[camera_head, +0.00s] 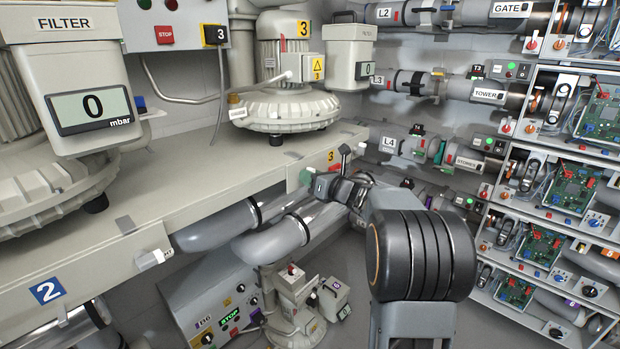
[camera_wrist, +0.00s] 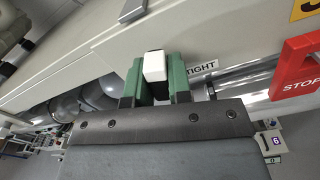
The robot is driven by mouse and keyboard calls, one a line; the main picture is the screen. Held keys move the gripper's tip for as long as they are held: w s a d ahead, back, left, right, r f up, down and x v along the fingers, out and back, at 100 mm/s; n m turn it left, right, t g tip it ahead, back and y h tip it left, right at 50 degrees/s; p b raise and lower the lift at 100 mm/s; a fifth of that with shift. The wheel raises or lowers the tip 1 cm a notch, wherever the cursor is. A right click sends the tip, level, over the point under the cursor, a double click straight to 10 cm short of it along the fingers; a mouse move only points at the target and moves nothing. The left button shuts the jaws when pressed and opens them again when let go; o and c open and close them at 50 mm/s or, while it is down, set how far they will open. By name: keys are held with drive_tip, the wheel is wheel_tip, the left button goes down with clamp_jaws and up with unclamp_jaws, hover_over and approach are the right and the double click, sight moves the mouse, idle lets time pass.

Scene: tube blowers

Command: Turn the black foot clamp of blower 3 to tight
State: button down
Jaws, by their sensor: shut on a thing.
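Blower 3 (camera_head: 285,100) stands on the far part of the bench, marked with a yellow 3. A black foot (camera_head: 276,139) shows at its front edge; a black part (camera_wrist: 132,10) is also at the top of the wrist view. My gripper (camera_wrist: 154,80) has its green fingers shut on a white-ended handle (camera_wrist: 154,64) at the bench's front face. A TIGHT label (camera_wrist: 201,66) sits just right of the fingers. In the head view my gripper (camera_head: 325,186) is at the bench front below the yellow 3, and the handle is hidden there.
A red STOP plate (camera_wrist: 298,70) is close to the right of my gripper. Grey pipes (camera_head: 275,240) run under the bench. A shelf rack with circuit boards (camera_head: 545,190) stands on the right. Wall pipes (camera_head: 430,85) are behind.

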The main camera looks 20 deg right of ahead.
drive_tip(key=m+b, duration=0.1)
drive_tip(key=m, duration=0.2)
drive_tip(key=shift+d+f+m, duration=0.1)
drive_tip(key=shift+m, duration=0.3)
drive_tip(key=m, duration=0.3)
drive_tip(key=shift+m, duration=0.4)
drive_tip(key=m, duration=0.4)
drive_tip(key=shift+w+d, duration=0.1)
drive_tip(key=shift+f+m+p, duration=0.15)
drive_tip(key=shift+m+p, duration=0.55)
drive_tip(key=shift+m, duration=1.1)
drive_tip(key=c, duration=1.1)
unclamp_jaws()
drive_tip(key=b+v, duration=0.2)
drive_tip(key=v, duration=1.2)
